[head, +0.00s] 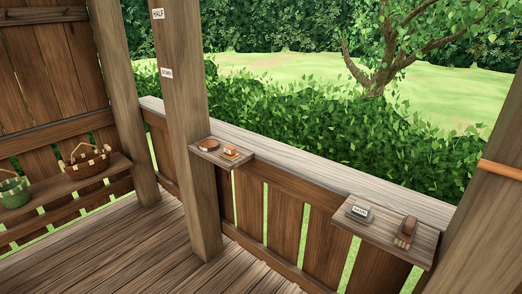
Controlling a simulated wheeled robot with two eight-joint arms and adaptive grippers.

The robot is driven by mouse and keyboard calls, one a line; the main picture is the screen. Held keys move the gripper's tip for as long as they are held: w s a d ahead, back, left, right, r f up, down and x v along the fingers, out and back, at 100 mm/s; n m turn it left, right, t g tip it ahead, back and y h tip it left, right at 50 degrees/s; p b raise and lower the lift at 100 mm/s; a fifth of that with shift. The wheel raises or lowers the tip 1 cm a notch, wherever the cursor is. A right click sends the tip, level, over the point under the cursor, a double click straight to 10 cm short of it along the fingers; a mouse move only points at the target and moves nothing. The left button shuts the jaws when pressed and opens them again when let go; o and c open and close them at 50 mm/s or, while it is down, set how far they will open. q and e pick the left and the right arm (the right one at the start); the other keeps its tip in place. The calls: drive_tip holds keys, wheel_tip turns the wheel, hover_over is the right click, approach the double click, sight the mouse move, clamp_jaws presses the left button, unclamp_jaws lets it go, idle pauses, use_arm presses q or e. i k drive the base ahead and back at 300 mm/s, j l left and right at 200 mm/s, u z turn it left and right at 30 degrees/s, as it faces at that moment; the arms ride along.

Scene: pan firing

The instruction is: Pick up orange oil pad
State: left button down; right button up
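A small orange pad (230,149) lies on a little wooden shelf (225,161) fixed near the middle post and railing. A round brown object (208,144) sits beside it on the left of the same shelf. The pad is small in view, so its details are hard to make out. Neither of my grippers shows in the head view.
A thick wooden post (190,120) stands left of the shelf. A second shelf (385,232) at right holds a grey labelled block (359,210) and a brown brush-like object (407,229). Green (14,191) and brown (86,161) baskets stand at left. The plank floor is clear.

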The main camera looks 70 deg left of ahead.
sight(229, 152)
drive_tip(key=k+l+u, duration=0.1)
drive_tip(key=u, duration=1.4)
drive_tip(key=i+u, duration=0.1)
drive_tip(key=u, duration=0.9)
